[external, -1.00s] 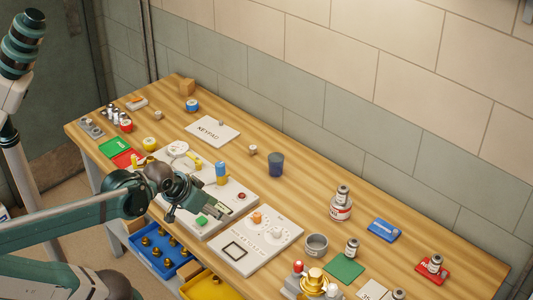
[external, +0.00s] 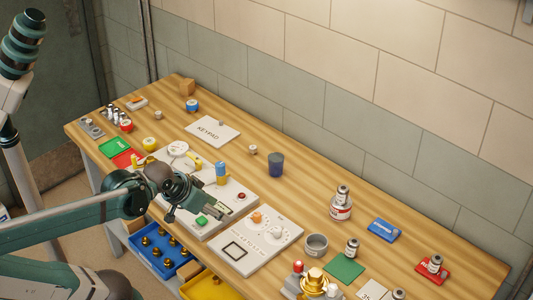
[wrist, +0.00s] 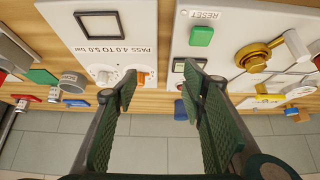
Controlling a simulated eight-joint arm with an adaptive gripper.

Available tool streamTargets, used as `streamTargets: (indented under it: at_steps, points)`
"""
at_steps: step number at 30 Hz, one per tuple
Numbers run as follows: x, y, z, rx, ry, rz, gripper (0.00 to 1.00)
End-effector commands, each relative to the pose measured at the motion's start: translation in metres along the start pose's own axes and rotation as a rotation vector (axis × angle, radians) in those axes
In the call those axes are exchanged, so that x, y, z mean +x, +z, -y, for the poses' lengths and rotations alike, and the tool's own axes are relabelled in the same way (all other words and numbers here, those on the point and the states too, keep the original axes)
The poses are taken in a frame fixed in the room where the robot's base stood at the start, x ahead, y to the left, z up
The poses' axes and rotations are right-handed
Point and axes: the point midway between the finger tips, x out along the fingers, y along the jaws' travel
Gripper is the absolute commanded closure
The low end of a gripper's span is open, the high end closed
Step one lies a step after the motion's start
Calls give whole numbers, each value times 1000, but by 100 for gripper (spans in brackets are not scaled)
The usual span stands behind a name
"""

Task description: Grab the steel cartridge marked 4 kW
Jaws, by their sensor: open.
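Several small steel cartridges show in the external view. One (external: 342,193) stands on a white and red tin. Another (external: 352,247) is at the green mat, one (external: 435,262) is on a red block, and one (external: 398,295) is at the bottom edge. Their markings are too small to read, so I cannot tell which is 4 kW. My gripper (external: 210,207) is over the white panels, left of these cartridges. In the wrist view my gripper (wrist: 162,88) is open, with nothing between its fingers.
Below the gripper lie the white panel with the green button (external: 202,220) and the panel with dials (external: 262,243). A grey cup (external: 316,245), dark blue cup (external: 276,165), blue block (external: 384,230) and brass valve (external: 314,281) stand around. The table's back middle is fairly clear.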

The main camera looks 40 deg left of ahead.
Motion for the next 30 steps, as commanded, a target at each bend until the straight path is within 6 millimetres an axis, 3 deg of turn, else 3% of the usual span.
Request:
streamTargets:
  at_steps: [11, 30]
  points:
    - [-2, -17, -9, -88, 18, 17, 59]
    - [7, -95, -66, -599, 87, 154, 59]
